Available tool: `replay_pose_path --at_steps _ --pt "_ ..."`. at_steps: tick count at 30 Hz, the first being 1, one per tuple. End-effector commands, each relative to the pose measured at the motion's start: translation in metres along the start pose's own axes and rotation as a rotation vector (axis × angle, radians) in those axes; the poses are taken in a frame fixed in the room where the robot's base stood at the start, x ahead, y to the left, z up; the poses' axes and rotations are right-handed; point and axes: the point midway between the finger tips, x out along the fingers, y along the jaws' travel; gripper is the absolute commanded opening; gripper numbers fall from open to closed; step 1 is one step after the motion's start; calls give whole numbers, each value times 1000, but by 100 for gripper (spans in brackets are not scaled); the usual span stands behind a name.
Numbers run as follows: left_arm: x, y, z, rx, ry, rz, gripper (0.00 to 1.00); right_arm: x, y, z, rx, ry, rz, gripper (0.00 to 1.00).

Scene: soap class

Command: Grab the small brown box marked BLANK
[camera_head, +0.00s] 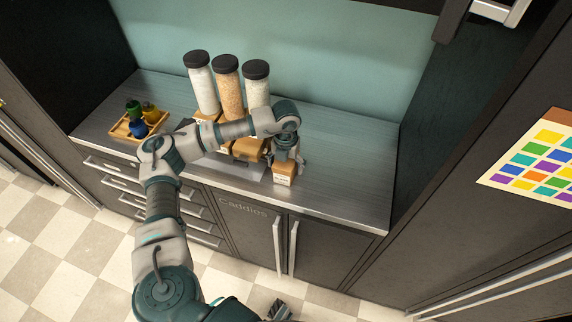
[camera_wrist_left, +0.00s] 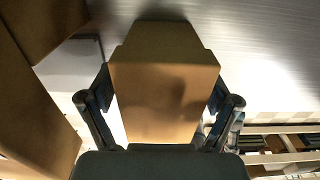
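A small brown box (camera_head: 284,174) stands at the front of the counter, right of the big dispensers, with small dark marking on its front that is too small to read. My left gripper (camera_head: 287,158) is over it from above. In the left wrist view the brown box (camera_wrist_left: 165,95) fills the space between the two fingers (camera_wrist_left: 160,100), one at each side edge. The fingers are spread about as wide as the box; whether they press on it is unclear. What may be my right gripper (camera_head: 280,310) shows partly at the bottom edge of the head view.
Three tall black-lidded jars (camera_head: 228,88) stand behind my left arm, with other brown boxes (camera_head: 248,149) below them, close left of the gripper. A wooden tray (camera_head: 121,128) with small bottles is at the left. The counter (camera_head: 350,170) is bare to the right.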

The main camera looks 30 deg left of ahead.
Motion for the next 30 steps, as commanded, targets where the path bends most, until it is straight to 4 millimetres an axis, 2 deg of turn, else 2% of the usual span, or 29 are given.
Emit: replay_pose_path --at_steps 1,7,8,9,19,27,30 --pt "0 0 0 0 0 0 72 0 0 -1 0 2 0 40" --pt "0 0 0 0 0 0 22 -1 0 -2 0 5 0 40" --pt "0 0 0 0 0 0 22 -1 0 -2 0 5 0 40" --pt "0 0 0 0 0 0 16 -1 0 -3 0 5 0 40" --pt "-6 0 1 0 -1 -1 16 -1 0 -2 0 5 -1 40" --pt "-39 -1 0 1 -3 -2 16 0 -1 -1 -1 2 -1 40" --pt "-37 -7 -20 5 -1 0 16 1 -1 0 0 -2 -1 40"
